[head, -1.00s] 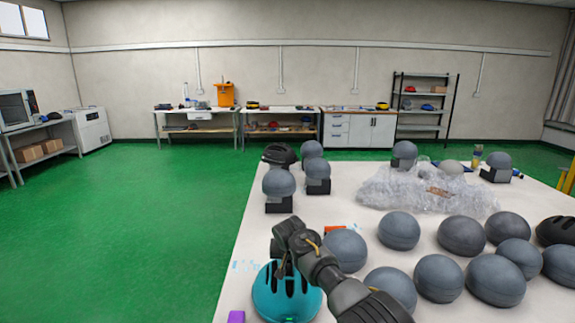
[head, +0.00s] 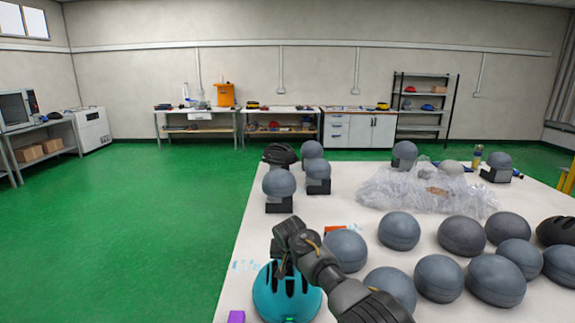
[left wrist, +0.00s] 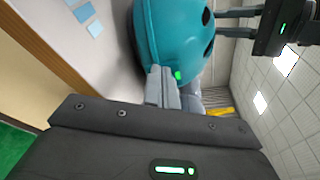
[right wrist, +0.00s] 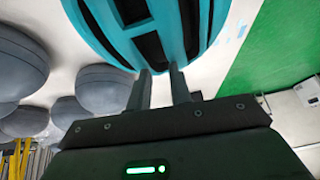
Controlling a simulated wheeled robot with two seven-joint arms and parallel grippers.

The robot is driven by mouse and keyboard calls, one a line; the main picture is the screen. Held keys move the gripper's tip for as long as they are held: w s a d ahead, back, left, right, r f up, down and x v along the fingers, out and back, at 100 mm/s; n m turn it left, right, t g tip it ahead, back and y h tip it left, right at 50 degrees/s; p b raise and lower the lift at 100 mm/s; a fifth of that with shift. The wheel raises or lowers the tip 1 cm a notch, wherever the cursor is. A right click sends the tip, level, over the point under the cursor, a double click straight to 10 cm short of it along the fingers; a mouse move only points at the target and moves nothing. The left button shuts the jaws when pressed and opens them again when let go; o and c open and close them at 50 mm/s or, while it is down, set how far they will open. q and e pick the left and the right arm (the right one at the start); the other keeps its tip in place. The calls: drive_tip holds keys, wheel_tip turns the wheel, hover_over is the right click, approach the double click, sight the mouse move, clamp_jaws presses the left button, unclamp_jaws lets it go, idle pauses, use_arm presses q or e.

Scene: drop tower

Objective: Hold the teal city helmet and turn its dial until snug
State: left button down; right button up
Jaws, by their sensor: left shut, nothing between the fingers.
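The teal helmet (head: 262,300) sits at the near left part of the white table, its dark vents up. My right gripper (head: 282,270) reaches down to it from above. My left gripper (left wrist: 166,82) is out of the head view. In the left wrist view its fingers are shut together, empty, close to the lower edge of the helmet (left wrist: 165,35), beside a small bright green spot. I cannot make out the dial's shape.
Grey heads on dark stands (head: 279,184) and crumpled clear wrap (head: 425,190) lie farther back. A purple block (head: 236,316) is left of the teal helmet. Green floor is open on the left.

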use_arm(q)
drive_tip(key=shift+d, duration=0.45)
idle(0.4)
drive_tip(key=shift+d+r, duration=0.4)
drive_tip(key=shift+r, duration=0.3)
idle(0.5)
drive_tip(key=shift+a+r, duration=0.1)
drive_tip(key=shift+r, duration=0.05)
drive_tip(key=shift+a+r, duration=0.15)
drive_tip(key=shift+a, duration=0.05)
drive_tip(key=d+v, duration=0.1)
drive_tip(key=v, duration=0.5)
drive_tip(key=shift+f, duration=0.35)
drive_tip(key=shift+s+d, duration=0.1)
drive_tip(key=shift+d, duration=0.05)
drive_tip(key=shift+n+y, duration=0.3)
drive_tip(key=shift+y, duration=0.1)
drive_tip(key=shift+w+a+f, duration=0.15)
drive_tip(key=shift+w+f, duration=0.2)
drive_tip(key=shift+w, duration=0.65)
drive_tip(key=shift+w+a+f, duration=0.15)
drive_tip(key=shift+w+f, duration=0.15)
drive_tip(key=shift+w, duration=0.65)
drive_tip(key=shift+w+a+f, duration=0.15)
drive_tip(key=shift+w+f, duration=0.2)
drive_tip(key=shift+w, duration=0.65)
drive_tip(key=shift+d, duration=0.7)
